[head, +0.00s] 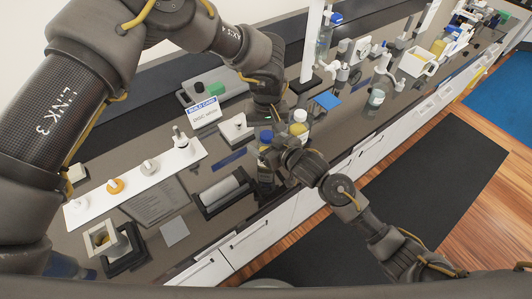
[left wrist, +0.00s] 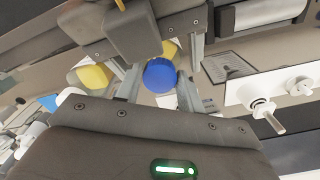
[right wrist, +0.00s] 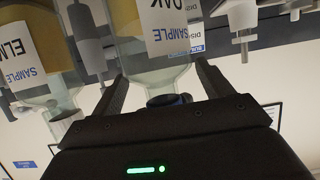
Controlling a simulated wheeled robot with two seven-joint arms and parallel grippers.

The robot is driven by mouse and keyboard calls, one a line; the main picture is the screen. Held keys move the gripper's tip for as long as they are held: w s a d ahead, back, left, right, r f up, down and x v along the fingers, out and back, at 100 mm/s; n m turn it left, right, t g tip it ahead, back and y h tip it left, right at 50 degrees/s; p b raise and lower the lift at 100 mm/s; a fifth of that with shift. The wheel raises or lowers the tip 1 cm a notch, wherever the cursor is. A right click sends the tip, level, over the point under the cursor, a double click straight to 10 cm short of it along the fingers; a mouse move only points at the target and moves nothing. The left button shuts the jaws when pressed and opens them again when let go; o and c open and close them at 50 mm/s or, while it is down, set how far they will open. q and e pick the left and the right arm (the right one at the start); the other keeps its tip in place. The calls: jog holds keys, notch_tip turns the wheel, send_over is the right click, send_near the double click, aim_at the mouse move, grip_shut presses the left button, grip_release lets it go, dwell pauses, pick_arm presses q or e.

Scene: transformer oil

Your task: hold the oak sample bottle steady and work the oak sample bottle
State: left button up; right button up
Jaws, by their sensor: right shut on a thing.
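The oak sample bottle (right wrist: 172,30) shows its OAK SAMPLE label in the right wrist view, where it appears upside down. Its blue cap (left wrist: 160,75) is in the left wrist view and also in the head view (head: 266,136). My right gripper (head: 276,153) is shut on the oak bottle from the side, its fingers on either side of it. My left gripper (head: 268,116) points down at the cap. Its fingers stand apart on either side of the cap, with visible gaps. The lower bottle is mostly hidden by my right gripper in the head view.
A white rack with knobs (head: 150,166), a build card (head: 203,110) and a grey roll in a tray (head: 222,190) lie to the left on the bench.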

pick_arm(q)
jog(key=o, duration=0.4)
notch_tip(320, 180, up, 12)
dwell(0.5)
pick_arm(e)
jog(key=o, duration=1.9)
